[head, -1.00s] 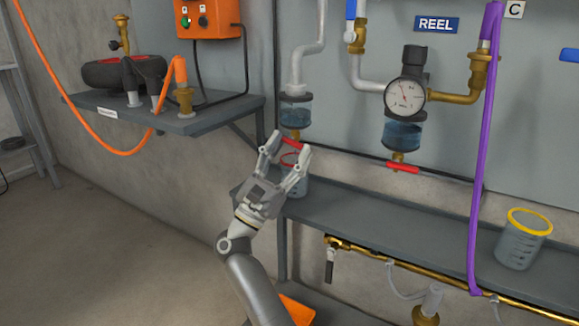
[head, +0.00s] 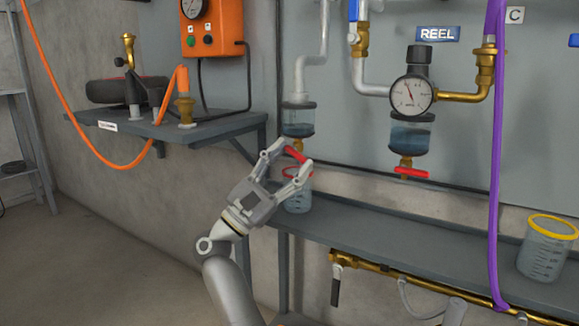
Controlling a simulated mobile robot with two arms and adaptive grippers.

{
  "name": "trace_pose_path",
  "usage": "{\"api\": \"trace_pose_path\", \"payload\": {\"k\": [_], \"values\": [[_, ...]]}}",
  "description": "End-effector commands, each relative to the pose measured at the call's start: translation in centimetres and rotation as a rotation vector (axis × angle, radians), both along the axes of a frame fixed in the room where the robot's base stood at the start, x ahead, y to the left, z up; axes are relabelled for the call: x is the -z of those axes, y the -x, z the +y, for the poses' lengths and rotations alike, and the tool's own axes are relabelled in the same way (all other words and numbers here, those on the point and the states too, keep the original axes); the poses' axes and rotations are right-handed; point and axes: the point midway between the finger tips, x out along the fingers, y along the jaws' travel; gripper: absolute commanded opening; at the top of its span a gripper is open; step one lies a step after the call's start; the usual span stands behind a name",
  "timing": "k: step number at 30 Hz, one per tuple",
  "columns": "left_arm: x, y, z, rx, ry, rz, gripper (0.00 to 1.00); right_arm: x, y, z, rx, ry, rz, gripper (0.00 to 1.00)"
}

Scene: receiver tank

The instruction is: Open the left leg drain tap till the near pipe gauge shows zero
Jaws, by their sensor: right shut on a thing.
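The left drain tap has a red handle (head: 295,154) under a clear bowl with blue liquid (head: 298,125) on the grey pipe. My right gripper (head: 294,160) is shut on this handle, which sits tilted between its fingertips. A clear jar with a red rim (head: 298,200) stands on the shelf just below, partly hidden by the gripper. A round white gauge (head: 411,96) sits to the right, its needle pointing up and slightly left; its numbers are too small to read. My left gripper is not in view.
A second bowl (head: 409,135) with a red tap handle (head: 411,172) hangs under the gauge. A purple hose (head: 497,170) runs down at the right, near a yellow-rimmed jar (head: 548,252). A side shelf (head: 205,127) holds fittings and an orange hose at the left.

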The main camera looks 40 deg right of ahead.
Motion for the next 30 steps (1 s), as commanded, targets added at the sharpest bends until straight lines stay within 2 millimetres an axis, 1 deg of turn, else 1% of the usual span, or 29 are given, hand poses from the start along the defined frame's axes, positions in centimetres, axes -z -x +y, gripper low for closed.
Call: {"api": "trace_pose_path", "payload": {"k": [3, 4, 8, 9, 20, 23, 30], "values": [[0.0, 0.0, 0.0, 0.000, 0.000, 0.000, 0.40, 0.1, 0.0, 0.0, -0.002, -0.002, 0.002, 0.28], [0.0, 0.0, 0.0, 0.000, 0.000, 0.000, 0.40, 0.1, 0.0, 0.0, -0.002, -0.002, 0.002, 0.54], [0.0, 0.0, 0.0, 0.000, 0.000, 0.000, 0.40, 0.1, 0.0, 0.0, -0.002, -0.001, 0.001, 0.71], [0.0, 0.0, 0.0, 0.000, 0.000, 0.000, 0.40, 0.1, 0.0, 0.0, -0.002, -0.001, 0.001, 0.73], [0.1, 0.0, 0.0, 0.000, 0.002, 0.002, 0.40, 0.3, 0.0, 0.3, -0.001, -0.001, 0.002, 0.73], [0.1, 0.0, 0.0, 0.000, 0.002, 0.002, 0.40, 1.0, -0.2, 1.2, -0.003, -0.001, 0.005, 0.73], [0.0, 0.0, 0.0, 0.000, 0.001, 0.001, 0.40, 4.1, -0.4, 5.1, -0.004, -0.001, 0.007, 0.73]]}}
